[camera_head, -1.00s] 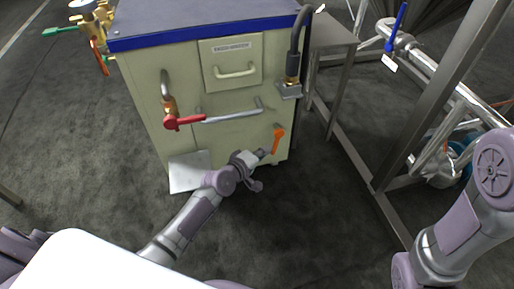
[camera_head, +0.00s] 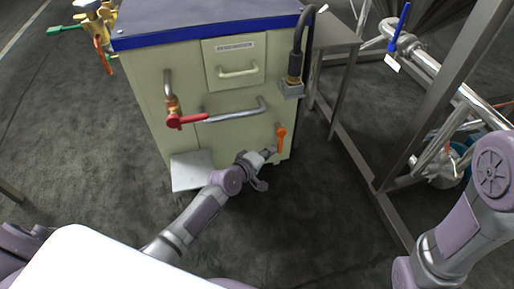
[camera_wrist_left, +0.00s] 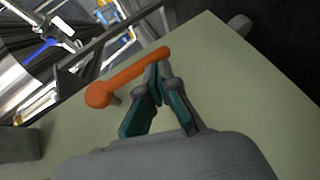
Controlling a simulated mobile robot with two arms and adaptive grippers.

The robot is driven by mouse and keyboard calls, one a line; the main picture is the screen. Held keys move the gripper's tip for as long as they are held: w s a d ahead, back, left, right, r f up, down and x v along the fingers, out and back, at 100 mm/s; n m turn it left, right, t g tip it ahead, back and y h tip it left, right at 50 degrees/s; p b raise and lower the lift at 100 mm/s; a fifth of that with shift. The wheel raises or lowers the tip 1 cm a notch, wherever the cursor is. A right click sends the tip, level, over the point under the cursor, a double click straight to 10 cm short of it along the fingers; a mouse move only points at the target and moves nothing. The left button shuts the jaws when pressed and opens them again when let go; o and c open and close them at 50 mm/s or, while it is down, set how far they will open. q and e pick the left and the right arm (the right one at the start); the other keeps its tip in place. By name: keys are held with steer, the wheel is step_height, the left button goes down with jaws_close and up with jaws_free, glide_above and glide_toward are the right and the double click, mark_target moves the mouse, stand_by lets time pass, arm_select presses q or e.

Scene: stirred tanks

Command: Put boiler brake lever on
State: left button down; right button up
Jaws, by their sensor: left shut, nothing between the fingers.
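The likely boiler brake lever is an orange lever (camera_head: 281,136) low on the right of the beige cabinet's front (camera_head: 228,147). In the head view it hangs down from its pivot. In the left wrist view the orange lever (camera_wrist_left: 128,77) runs from a round pivot end at left to a free end near my fingertips. My left gripper (camera_head: 270,153) is shut and empty, just beside the lever's free end. In the left wrist view its fingertips (camera_wrist_left: 159,70) overlap the lever's edge; I cannot tell whether they touch. My right gripper is out of view.
The cabinet also has a red-handled valve (camera_head: 186,120), a horizontal bar handle (camera_head: 236,115), a drawer (camera_head: 235,62) and a white plate (camera_head: 191,171) low at left. A steel frame with pipes (camera_head: 345,125) stands to the right. The dark floor in front is clear.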

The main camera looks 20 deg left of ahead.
arm_select(q)
steer(key=v, duration=1.2)
